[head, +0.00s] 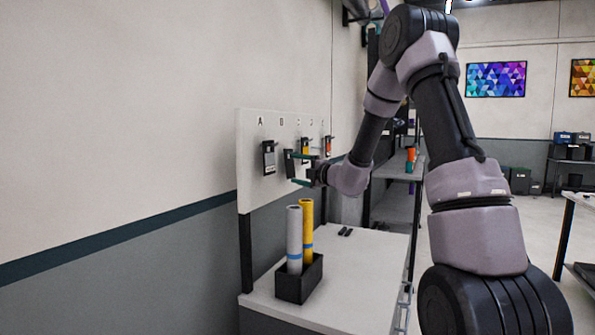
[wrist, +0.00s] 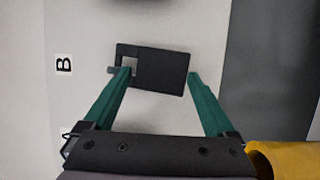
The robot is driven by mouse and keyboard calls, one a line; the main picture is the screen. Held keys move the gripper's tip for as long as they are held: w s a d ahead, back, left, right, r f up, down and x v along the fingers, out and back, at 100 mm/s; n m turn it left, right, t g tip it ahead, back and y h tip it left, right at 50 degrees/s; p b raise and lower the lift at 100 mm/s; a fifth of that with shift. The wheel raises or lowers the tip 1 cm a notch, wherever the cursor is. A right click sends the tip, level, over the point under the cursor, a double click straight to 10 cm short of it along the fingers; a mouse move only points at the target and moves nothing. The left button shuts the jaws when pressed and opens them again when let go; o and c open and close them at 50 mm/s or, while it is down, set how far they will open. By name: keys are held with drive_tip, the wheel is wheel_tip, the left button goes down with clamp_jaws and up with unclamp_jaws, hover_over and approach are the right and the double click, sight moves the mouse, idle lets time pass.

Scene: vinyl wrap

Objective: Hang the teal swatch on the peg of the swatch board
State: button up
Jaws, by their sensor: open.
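The swatch board (head: 250,190) stands upright at the back of the counter, lettered along its top. A dark swatch (head: 288,163) is at the B place. In the wrist view this swatch (wrist: 165,75) looks almost black, not clearly teal, and sits slightly tilted. A small grey peg (wrist: 114,71) shows at its square hole, and the swatch appears to hang there. My gripper (head: 297,169) is open at the board. Its two green fingers (wrist: 158,78) stand apart, one at each side of the swatch. I cannot tell whether they touch it.
A black swatch (head: 268,158) hangs at A, and yellow-marked (head: 305,148) and orange-marked (head: 328,147) ones hang farther right. A black box (head: 300,283) holds a grey roll (head: 294,240) and a yellow roll (head: 307,222) on the counter (head: 365,285), below my arm.

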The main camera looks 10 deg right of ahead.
drive_tip(key=v, duration=1)
drive_tip(key=s+a+r+n+g+y, duration=0.1)
drive_tip(key=s+a+r+n+g, duration=0.15)
drive_tip(key=s+n, duration=0.5)
drive_tip(key=s+a+r+n+g, duration=0.1)
drive_tip(key=s+a+n+g, duration=0.4)
drive_tip(key=n, duration=0.4)
drive_tip(key=s+a+r+n+g+y, duration=0.1)
drive_tip(key=s+a+n+g, duration=0.1)
drive_tip(key=s+n, duration=0.6)
drive_tip(key=s+d+r+n+t+h, duration=0.1)
drive_tip(key=s+d+n+h, duration=0.8)
drive_tip(key=n, duration=1)
drive_tip(key=s+d, duration=0.2)
drive_tip(key=s, duration=0.1)
drive_tip(key=shift+s+d+r+h, duration=0.2)
drive_tip(key=shift+d+h, duration=0.1)
drive_tip(key=shift+d, duration=0.1)
drive_tip(key=shift+t, duration=0.25)
